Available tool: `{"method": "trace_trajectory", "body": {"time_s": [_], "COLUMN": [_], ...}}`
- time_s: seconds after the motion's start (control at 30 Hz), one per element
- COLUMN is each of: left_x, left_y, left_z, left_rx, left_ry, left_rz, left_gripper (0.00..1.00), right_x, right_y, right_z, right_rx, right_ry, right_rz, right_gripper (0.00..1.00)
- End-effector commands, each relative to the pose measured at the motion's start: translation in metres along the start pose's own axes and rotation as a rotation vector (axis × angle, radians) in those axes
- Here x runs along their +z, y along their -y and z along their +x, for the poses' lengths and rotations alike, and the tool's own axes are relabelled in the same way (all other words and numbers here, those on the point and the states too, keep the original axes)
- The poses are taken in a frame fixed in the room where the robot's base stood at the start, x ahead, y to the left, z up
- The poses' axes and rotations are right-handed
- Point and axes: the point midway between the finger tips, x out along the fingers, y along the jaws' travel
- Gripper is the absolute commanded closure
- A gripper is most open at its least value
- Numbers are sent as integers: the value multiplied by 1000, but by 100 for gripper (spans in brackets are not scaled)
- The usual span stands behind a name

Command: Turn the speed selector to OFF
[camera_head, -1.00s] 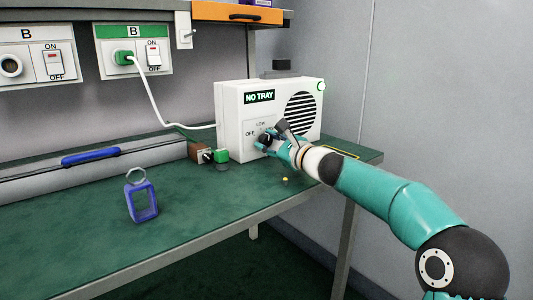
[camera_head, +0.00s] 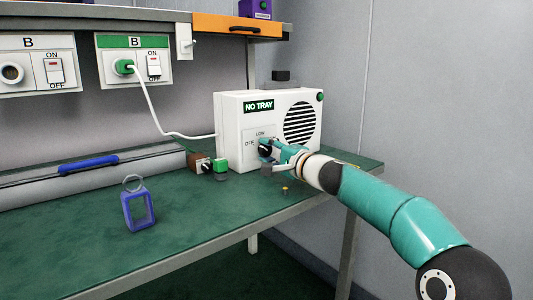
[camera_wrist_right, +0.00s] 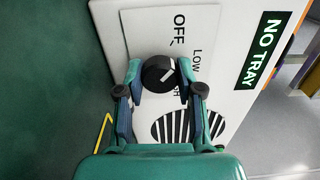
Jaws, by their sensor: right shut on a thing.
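The speed selector is a black round knob (camera_wrist_right: 158,74) on the front plate of a white box marked NO TRAY (camera_head: 232,130). Its plate reads OFF, LOW and a partly hidden third label. In the right wrist view, the knob's white mark points to the upper right, between OFF and LOW. My right gripper (camera_wrist_right: 160,80) is shut on the knob, one finger on each side. In the head view it reaches the box front (camera_head: 268,155) from the right and partly covers the knob. My left gripper is not in view.
A blue tag with a ring (camera_head: 126,212) stands on the green bench (camera_head: 80,250). A small block with a green part (camera_head: 220,166) sits beside the box. A white cable (camera_head: 152,108) runs from a wall socket to the box. The front left bench is clear.

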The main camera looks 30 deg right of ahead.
Motion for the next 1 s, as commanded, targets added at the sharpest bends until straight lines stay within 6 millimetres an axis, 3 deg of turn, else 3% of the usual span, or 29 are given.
{"method": "trace_trajectory", "body": {"time_s": [0.4, 0.93, 0.97, 1.0], "left_x": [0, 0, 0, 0], "left_y": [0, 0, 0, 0], "left_z": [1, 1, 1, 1], "left_rx": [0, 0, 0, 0], "left_ry": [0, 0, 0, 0], "left_rz": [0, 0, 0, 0], "left_gripper": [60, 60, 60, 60], "right_x": [4, 4, 4, 4], "right_y": [-7, -8, -8, -7], "right_z": [2, 2, 2, 2], "right_rx": [9, 10, 10, 9], "right_ry": [15, 15, 15, 14], "right_rz": [-206, -233, -233, -232], "right_gripper": [98, 99, 60, 54]}}
